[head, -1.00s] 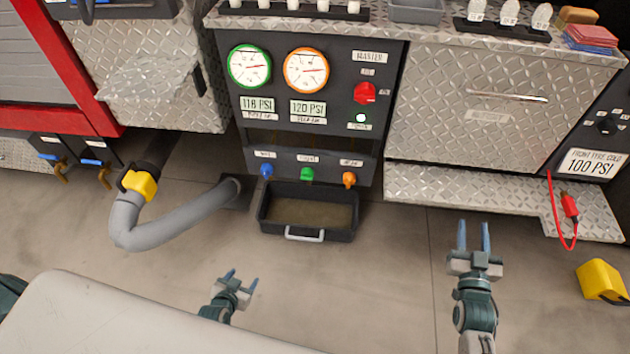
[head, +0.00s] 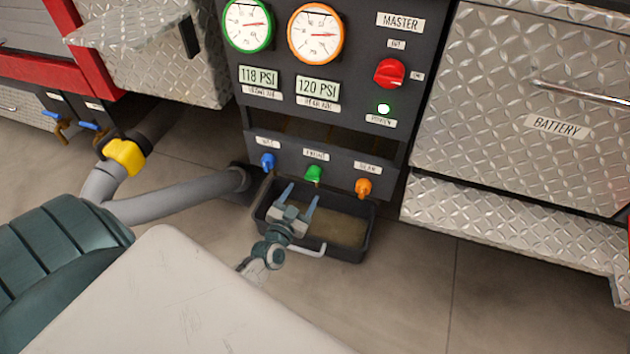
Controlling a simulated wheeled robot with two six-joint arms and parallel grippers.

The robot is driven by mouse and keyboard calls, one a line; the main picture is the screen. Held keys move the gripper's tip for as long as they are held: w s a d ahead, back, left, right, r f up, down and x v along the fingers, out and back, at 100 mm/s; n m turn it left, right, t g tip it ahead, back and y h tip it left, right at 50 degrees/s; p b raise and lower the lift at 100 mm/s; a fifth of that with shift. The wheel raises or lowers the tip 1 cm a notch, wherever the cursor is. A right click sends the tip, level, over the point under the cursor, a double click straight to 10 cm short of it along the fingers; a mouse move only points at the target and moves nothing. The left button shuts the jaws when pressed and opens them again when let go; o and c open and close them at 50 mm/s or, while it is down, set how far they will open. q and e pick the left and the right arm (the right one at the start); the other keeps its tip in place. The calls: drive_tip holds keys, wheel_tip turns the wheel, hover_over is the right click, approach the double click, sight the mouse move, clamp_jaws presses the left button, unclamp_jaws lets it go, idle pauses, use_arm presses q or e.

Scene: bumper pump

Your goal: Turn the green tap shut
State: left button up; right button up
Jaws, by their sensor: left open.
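The green tap (head: 314,174) is the middle one of three taps under the dark pump panel, below a small label. A blue tap (head: 267,161) is to its left and an orange tap (head: 363,187) to its right. My left gripper (head: 299,198) is open and empty, its two blue fingers pointing up toward the green tap. In the picture its fingertips show just below and left of the tap; I cannot tell whether they touch it. My right gripper is out of view.
A black tray (head: 357,250) of brownish liquid stands below the taps, partly behind my left gripper. A grey hose (head: 170,205) with a yellow coupling (head: 125,157) lies to the left. A metal step (head: 510,225) sticks out on the right. A red master switch (head: 389,73) is above.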

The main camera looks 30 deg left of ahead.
sight(311, 177)
use_arm(q)
drive_tip(key=w, duration=0.2)
drive_tip(key=w+a+b, duration=0.1)
drive_tip(key=w, duration=0.4)
drive_tip(key=shift+w+a, duration=0.15)
drive_tip(key=c, duration=0.9)
